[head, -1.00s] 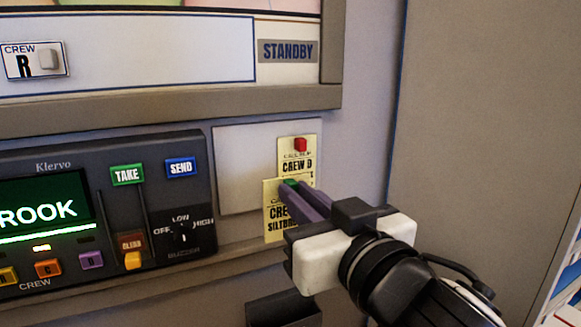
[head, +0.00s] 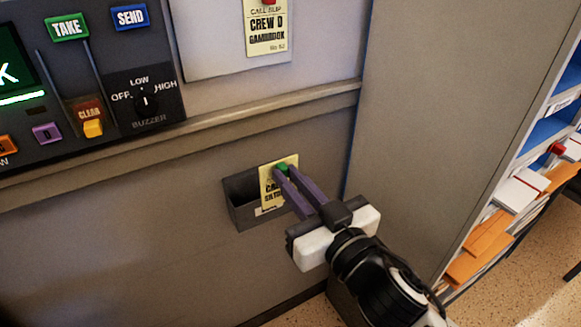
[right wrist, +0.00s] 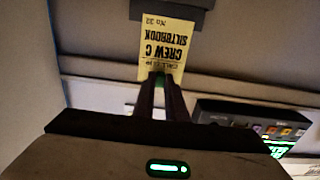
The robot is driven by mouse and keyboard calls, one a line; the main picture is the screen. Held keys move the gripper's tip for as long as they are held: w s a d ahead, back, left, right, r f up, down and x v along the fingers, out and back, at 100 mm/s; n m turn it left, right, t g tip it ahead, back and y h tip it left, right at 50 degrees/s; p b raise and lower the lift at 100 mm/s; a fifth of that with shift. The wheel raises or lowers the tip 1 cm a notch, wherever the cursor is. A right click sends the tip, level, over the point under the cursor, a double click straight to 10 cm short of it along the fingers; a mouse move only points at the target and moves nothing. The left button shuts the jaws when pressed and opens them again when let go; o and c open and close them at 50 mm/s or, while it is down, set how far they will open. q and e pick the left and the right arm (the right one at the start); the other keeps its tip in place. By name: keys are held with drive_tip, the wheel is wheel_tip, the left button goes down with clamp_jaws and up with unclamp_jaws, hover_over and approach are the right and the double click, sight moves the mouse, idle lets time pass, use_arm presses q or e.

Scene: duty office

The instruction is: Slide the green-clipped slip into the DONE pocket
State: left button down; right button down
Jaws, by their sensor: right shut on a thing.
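The yellow slip with the green clip (head: 270,190) is held in my right gripper (head: 281,171), whose purple fingers are shut on the clip. The slip hangs upright at the small dark wall pocket (head: 240,205), overlapping its right part in the head view. In the right wrist view the slip (right wrist: 168,45) appears upside down, reads CREW C SILTBROOK, and its lower edge lies close to the dark pocket (right wrist: 170,5). I cannot tell whether that edge is inside the pocket or just in front. The pocket's pale label is mostly hidden. My left gripper is out of view.
A red-clipped CREW D slip (head: 267,28) hangs on the pale panel (head: 215,55) above. The console (head: 110,75) is at upper left, over a wall ledge (head: 200,138). A grey cabinet side (head: 440,100) and shelves with papers (head: 500,220) stand to the right.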

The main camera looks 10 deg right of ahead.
drive_tip(key=x, duration=0.7)
drive_tip(key=shift+w+b, duration=0.3)
drive_tip(key=shift+a, duration=0.1)
idle(0.5)
idle(0.3)
